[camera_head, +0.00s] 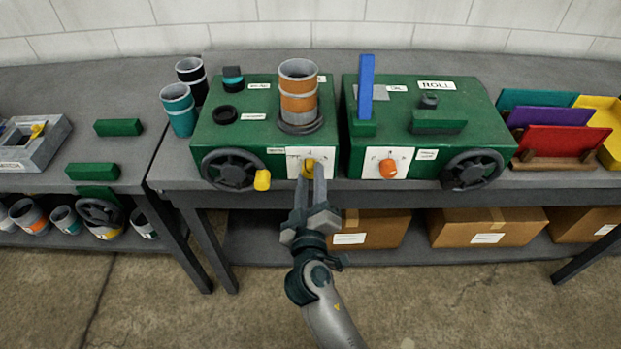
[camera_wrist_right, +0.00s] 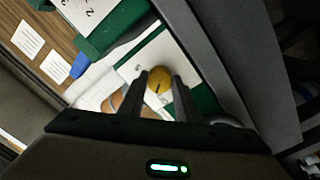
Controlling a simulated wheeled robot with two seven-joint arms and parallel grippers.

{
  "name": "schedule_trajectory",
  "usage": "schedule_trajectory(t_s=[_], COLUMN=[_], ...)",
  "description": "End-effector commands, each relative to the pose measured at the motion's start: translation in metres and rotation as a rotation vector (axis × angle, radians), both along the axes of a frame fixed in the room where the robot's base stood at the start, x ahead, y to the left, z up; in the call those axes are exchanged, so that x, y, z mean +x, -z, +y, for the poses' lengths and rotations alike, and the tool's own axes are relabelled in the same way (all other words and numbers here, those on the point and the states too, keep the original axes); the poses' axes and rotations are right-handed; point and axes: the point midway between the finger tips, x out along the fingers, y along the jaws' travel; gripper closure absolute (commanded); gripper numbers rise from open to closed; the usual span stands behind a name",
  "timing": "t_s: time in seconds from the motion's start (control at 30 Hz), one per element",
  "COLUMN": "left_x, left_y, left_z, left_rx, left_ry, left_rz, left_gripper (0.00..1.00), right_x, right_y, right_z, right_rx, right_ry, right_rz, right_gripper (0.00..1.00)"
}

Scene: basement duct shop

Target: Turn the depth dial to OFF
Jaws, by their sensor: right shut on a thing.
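A yellow dial (camera_head: 310,167) sits on a white plate (camera_head: 296,163) on the front of the left green machine (camera_head: 205,150). My right gripper (camera_head: 311,178) reaches up to it from below and is shut on it. In the right wrist view the yellow dial (camera_wrist_right: 158,82) shows between the two fingertips, with a dark pointer mark on its face. The lettering on its plate is too small to read. An orange dial (camera_head: 388,168) sits on a similar white plate on the right green machine (camera_head: 430,130). My left gripper is not in view.
A handwheel with a yellow knob (camera_head: 262,180) is left of the dial. Another handwheel (camera_head: 472,169) is on the right machine. A grey and orange duct (camera_head: 298,92) stands on the left machine. Cardboard boxes (camera_head: 487,228) sit on the lower shelf.

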Motion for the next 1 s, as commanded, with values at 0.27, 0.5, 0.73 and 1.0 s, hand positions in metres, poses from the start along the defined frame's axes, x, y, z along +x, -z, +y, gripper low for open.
schedule_trajectory(t_s=[0.27, 0.5, 0.73, 1.0], left_x=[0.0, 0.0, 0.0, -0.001], left_y=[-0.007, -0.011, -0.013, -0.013], left_z=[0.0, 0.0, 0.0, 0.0], left_rx=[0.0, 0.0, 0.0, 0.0], left_ry=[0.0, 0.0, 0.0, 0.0], left_rz=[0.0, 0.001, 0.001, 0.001], left_gripper=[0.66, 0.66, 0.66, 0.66], right_x=[0.001, 0.001, 0.001, 0.001], right_y=[-0.002, -0.003, -0.002, -0.002], right_z=[0.0, 0.0, 0.0, -0.001], right_rx=[-0.243, -0.387, -0.447, -0.456], right_ry=[0.001, 0.001, 0.001, 0.0], right_rz=[-0.001, -0.003, -0.003, -0.003], right_gripper=[0.92, 0.92, 0.92, 0.92])
